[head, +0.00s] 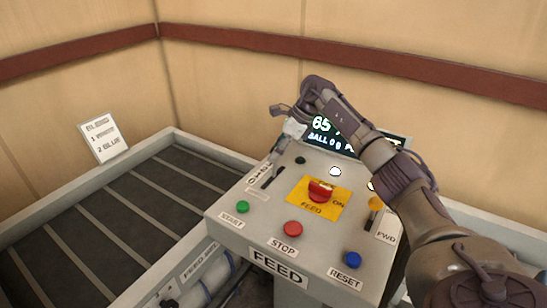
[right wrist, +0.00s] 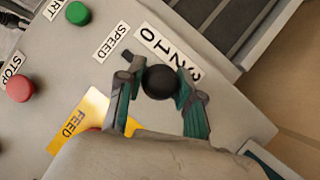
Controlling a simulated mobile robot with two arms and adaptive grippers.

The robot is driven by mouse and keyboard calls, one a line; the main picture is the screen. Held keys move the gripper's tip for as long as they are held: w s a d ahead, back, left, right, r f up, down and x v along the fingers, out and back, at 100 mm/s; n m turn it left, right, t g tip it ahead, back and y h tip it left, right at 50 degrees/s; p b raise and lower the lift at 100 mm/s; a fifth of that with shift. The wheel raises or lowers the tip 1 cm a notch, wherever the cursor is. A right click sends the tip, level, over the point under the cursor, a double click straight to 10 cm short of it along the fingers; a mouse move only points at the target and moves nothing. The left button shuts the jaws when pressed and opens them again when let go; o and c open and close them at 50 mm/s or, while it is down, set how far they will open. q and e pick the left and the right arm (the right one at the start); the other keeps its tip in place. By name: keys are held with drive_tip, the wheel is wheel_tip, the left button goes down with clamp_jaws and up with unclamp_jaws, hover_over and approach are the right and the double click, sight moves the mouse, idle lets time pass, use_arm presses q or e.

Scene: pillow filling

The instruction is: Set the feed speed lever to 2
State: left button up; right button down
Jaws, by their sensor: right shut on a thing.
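The feed speed lever's round black knob (right wrist: 158,82) sits between the two fingers of my right gripper (right wrist: 157,90) in the right wrist view. The gripper is shut on it. The slot's bare end (right wrist: 127,56) shows near the SPEED label. The knob hides the lever's foot, so its exact number cannot be told. In the head view my right gripper (head: 276,152) reaches down over the lever slot at the panel's left. My left gripper is out of view.
The control panel (head: 235,207) also carries a green START button (head: 242,207), red STOP button (head: 292,228), blue RESET button (head: 353,259), red FEED switch (head: 320,190) on a yellow plate and an orange-handled lever (head: 375,204). A dark slatted bed (head: 130,217) lies left.

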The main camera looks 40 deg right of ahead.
drive_tip(key=shift+d+f, duration=0.1)
drive_tip(key=shift+d, duration=0.2)
drive_tip(key=c, duration=0.8)
unclamp_jaws()
drive_tip(key=shift+w+f, duration=0.15)
drive_tip(key=shift+o, duration=0.2)
drive_tip(key=v, duration=1.2)
